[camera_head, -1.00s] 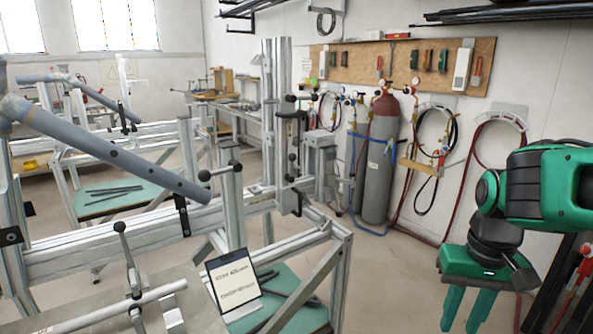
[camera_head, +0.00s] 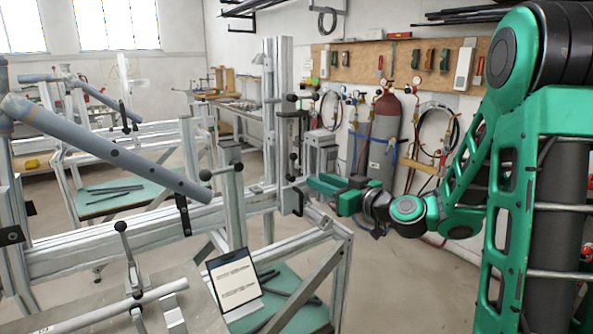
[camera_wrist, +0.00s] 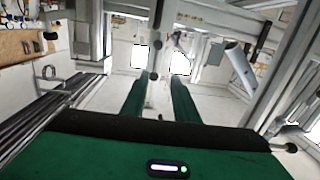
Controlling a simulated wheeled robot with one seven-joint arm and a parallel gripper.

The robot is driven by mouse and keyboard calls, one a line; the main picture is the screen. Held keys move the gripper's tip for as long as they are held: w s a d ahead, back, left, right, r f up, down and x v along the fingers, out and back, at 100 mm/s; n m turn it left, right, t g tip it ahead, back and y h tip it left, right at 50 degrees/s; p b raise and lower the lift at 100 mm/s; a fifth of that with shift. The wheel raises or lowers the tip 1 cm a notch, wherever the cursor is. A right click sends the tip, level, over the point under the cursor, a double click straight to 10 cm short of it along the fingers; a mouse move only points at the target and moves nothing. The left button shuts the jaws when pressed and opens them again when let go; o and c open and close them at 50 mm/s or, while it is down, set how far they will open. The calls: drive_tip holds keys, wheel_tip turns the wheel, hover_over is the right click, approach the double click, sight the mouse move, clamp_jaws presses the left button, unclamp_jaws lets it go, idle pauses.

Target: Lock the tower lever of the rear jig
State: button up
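A grey metal tower (camera_head: 270,120) stands upright at the middle of the jig frame. It carries clamp levers with black knobs: an upper lever (camera_head: 291,98) and a lower lever (camera_head: 293,160). My gripper (camera_head: 312,181) points left at the tower's right side, close to the lower lever. In the wrist view my gripper (camera_wrist: 156,98) is open, its two green fingers apart. A dark lever with a round knob (camera_wrist: 153,76) shows beyond and between the fingertips. I cannot tell whether it touches them. My gripper holds nothing that I can see.
A long grey tube (camera_head: 110,145) lies slanted across the jig at left. A front clamp lever (camera_head: 128,255) and a tablet-like panel (camera_head: 234,283) stand nearer. Gas cylinders (camera_head: 382,140) stand by the back wall. Frame rails lie below my gripper.

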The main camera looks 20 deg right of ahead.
sight(292, 167)
drive_tip(key=x, duration=1.1)
drive_tip(key=shift+w+d+r, duration=0.2)
drive_tip(key=shift+d+r, duration=0.2)
drive_tip(key=shift+r, duration=0.15)
drive_tip(key=shift+c, duration=0.7)
clamp_jaws()
